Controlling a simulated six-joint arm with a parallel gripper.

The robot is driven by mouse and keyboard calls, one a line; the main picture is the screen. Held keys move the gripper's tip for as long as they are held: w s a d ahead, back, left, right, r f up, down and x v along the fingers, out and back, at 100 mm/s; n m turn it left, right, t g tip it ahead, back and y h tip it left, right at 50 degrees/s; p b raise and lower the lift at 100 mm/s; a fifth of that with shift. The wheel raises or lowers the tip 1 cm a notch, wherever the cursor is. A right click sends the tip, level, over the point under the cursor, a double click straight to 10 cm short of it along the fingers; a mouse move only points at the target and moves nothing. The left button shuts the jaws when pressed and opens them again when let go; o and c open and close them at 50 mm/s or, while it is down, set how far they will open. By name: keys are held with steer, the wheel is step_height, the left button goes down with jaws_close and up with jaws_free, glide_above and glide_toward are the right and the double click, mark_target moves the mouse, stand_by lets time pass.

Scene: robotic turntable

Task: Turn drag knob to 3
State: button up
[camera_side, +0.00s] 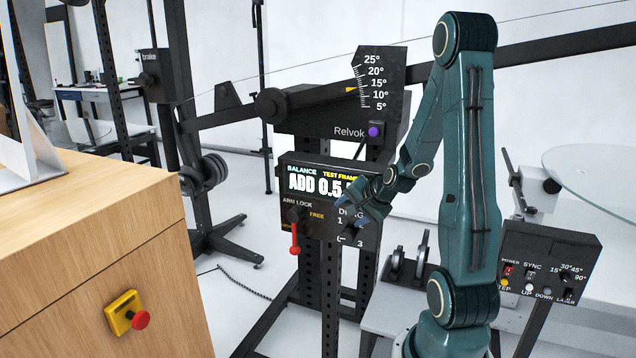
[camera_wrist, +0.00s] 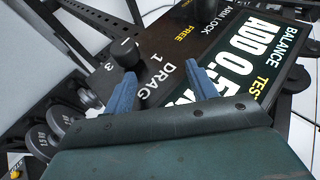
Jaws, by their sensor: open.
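The drag knob (camera_wrist: 126,53) is a small black cylinder on the dark control panel, with the numbers 1 and 3 printed near it; I cannot tell which number it points to. In the side view the knob (camera_side: 352,232) is small and dark, just below my gripper. My gripper (camera_wrist: 162,78) has two blue fingers, apart and empty, in front of the printed "DRAG 1". In the wrist view the knob is just beyond the left fingertip, not between the fingers. In the side view my gripper (camera_side: 372,205) hangs before the panel, covering part of the display and lettering.
The display (camera_side: 312,184) reads "BALANCE" and "ADD 0.5". A red arm lock lever (camera_side: 295,238) hangs left of the knob. A purple button (camera_side: 375,131) sits above. A second control box (camera_side: 549,265) stands at right, and a wooden cabinet (camera_side: 80,250) at left.

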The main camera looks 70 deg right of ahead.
step_height(320, 180, up, 13)
stand_by(0.7)
steer(key=shift+f, duration=0.25)
steer(key=n+g+y, duration=0.1)
steer(key=n+g, duration=0.3)
steer(key=n, duration=0.5)
glide_above(349, 234)
steer(key=w+a, duration=0.2)
steer(key=a, duration=0.2)
step_height(349, 234, down, 11)
steer(key=s+a+f+n+g+h, duration=0.2)
steer(key=a+f+n+g, duration=0.2)
steer(key=f+n, duration=0.5)
steer(key=a+r+n+h, duration=0.2)
steer(key=n+h, duration=0.2)
steer(key=n, duration=0.6)
steer(key=w+a+r+n+h, duration=0.1)
steer(key=a+r+n+h, duration=0.1)
steer(key=n, duration=0.8)
steer(key=shift+w+a+r+n+g+h, duration=0.3)
steer(key=shift+a+h, duration=0.15)
steer(key=shift+h, duration=0.45)
steer(key=shift+s+d, duration=0.1)
steer(key=shift+d, duration=0.05)
